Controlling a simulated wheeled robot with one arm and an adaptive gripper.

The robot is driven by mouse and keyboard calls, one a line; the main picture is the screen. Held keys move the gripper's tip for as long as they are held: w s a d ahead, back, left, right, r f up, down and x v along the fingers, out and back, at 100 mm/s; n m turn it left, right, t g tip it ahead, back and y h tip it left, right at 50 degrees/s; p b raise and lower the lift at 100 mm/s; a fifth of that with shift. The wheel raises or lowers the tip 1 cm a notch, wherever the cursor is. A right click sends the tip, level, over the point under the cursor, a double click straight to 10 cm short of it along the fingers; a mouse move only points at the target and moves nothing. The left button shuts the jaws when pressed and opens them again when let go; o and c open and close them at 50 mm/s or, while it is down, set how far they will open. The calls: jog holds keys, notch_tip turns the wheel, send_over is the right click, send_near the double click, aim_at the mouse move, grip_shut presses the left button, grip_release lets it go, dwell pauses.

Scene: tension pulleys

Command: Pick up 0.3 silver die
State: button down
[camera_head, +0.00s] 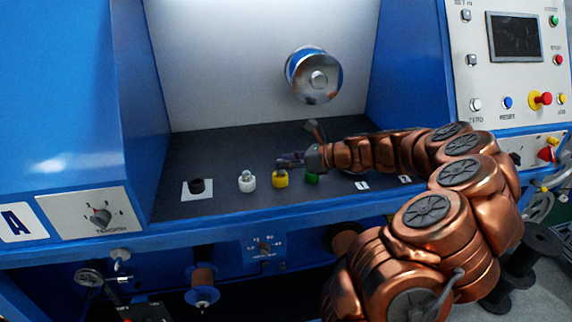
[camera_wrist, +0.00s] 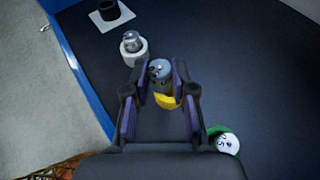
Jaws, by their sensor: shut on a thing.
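My gripper (camera_wrist: 162,80) is shut on a small grey-silver die (camera_wrist: 160,70), which shows between the fingertips in the wrist view. The die is at the yellow holder (camera_wrist: 168,101); I cannot tell whether it still touches it. Any marking on this die is too small to read. In the head view my gripper (camera_head: 290,160) is just above the yellow holder (camera_head: 280,181), and the die is hard to make out there.
A white holder (camera_head: 247,183) with another silver die stands to the left. A black holder (camera_head: 197,186) sits on a white square farther left. A green holder (camera_head: 312,178) with a pale-topped die is close on the right. A silver pulley (camera_head: 318,78) is on the back wall.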

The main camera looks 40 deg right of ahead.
jog(key=s+a+b, duration=0.1)
jog(key=s+a, duration=0.2)
jog(key=s, duration=0.3)
jog(key=s+a+r+b, duration=0.1)
jog(key=s+a, duration=0.3)
jog(key=s, duration=0.2)
jog(key=shift+s+r, duration=0.15)
jog(key=shift+s, duration=0.25)
